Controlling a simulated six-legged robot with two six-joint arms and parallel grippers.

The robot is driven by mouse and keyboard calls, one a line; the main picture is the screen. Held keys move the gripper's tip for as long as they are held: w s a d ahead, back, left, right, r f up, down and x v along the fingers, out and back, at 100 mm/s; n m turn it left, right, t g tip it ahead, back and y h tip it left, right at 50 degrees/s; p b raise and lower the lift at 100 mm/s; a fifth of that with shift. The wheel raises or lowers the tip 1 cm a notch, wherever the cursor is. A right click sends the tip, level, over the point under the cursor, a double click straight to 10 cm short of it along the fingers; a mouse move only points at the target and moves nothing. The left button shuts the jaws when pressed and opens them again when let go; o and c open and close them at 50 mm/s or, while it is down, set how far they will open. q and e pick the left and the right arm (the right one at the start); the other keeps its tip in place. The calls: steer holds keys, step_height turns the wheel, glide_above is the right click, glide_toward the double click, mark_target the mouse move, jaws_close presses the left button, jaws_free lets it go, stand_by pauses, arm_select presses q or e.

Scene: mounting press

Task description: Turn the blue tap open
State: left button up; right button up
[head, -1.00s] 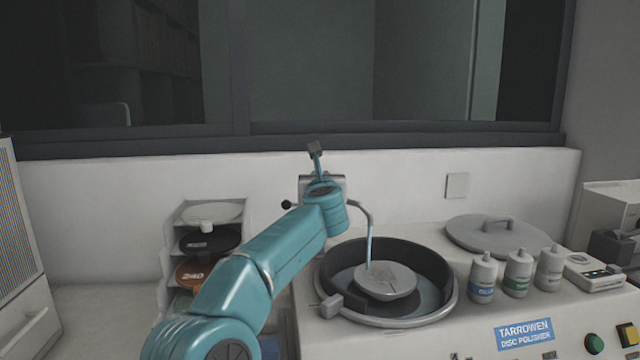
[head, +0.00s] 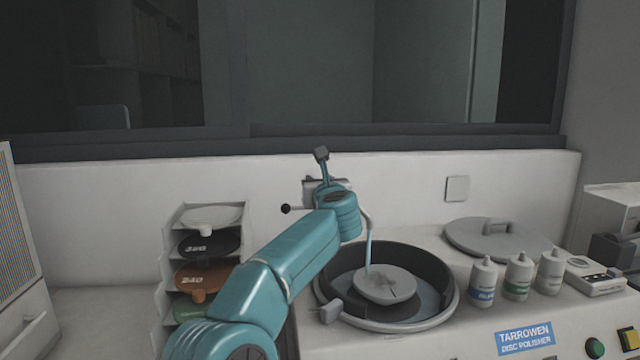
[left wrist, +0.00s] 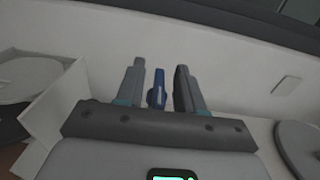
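The blue tap (left wrist: 157,88) shows in the left wrist view as a small upright blue lever. My left gripper (left wrist: 160,66) is open, with one finger on each side of the lever and a narrow gap visible on both sides. I cannot tell how deep the lever sits between the fingers. In the head view my left arm and wrist cover the lever and the fingers. The curved spout (head: 369,235) comes out beside my wrist, over the polisher bowl (head: 452,300). My right gripper is not in view.
A black knob (head: 286,208) sticks out left of my wrist. A rack (head: 165,262) of discs stands at the left. A round lid (head: 462,240) and several bottles, one with a blue label (head: 483,278), stand at the right. The white wall is close behind.

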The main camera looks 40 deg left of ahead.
arm_select(q)
steer(key=shift+s+d, duration=0.1)
steer(key=b+v, duration=0.6)
steer(key=v, duration=1)
steer(key=shift+d, duration=0.1)
